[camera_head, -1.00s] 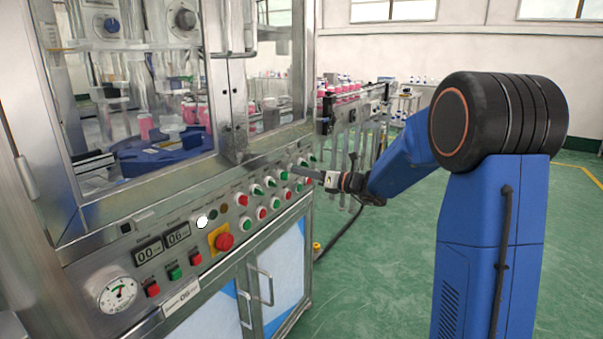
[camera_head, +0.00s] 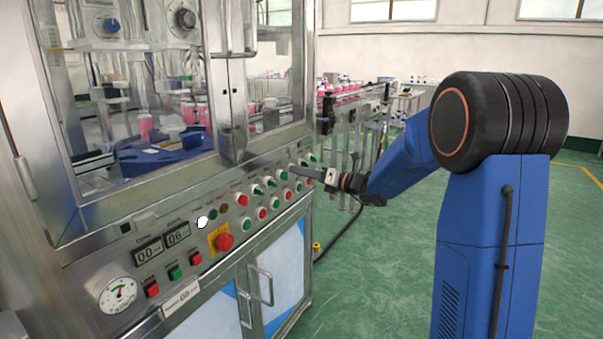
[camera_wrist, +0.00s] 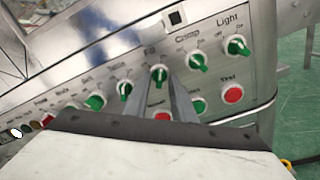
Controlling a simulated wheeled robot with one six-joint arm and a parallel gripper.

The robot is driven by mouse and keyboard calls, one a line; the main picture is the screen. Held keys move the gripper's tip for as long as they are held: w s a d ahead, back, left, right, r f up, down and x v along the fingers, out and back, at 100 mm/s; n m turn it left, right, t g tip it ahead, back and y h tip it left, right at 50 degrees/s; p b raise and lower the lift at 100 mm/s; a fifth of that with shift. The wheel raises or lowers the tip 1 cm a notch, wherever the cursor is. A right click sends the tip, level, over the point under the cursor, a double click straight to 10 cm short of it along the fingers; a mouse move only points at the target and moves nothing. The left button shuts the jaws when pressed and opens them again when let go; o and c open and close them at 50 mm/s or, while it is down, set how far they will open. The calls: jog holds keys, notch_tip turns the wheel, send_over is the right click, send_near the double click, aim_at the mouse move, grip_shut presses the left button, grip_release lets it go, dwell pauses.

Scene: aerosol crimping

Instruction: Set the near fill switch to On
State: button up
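The control panel has a row of green rotary switches. In the wrist view, a switch under a blurred label that seems to read Fill (camera_wrist: 158,75) lies just beyond my gripper's fingertips (camera_wrist: 163,84); its handle looks close to upright. The fingers stand apart, one on each side in the picture, with a red button showing between them. I cannot tell whether they touch the switch. In the head view, my gripper (camera_head: 292,170) reaches from the right to the panel and hides part of the switch row. The Crimp switch (camera_wrist: 196,60) and Light switch (camera_wrist: 237,45) are to the right.
More green switches (camera_wrist: 124,90) continue to the left. Red and green push buttons (camera_wrist: 232,94) sit below the row. A red emergency button (camera_head: 224,242) and a gauge (camera_head: 118,295) are farther left. Glass doors stand above the panel; green floor is open to the right.

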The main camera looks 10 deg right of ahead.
dwell(0.3)
jog(key=v, duration=1.7)
jog(key=shift+s, duration=0.2)
jog(key=shift+d+r, duration=0.15)
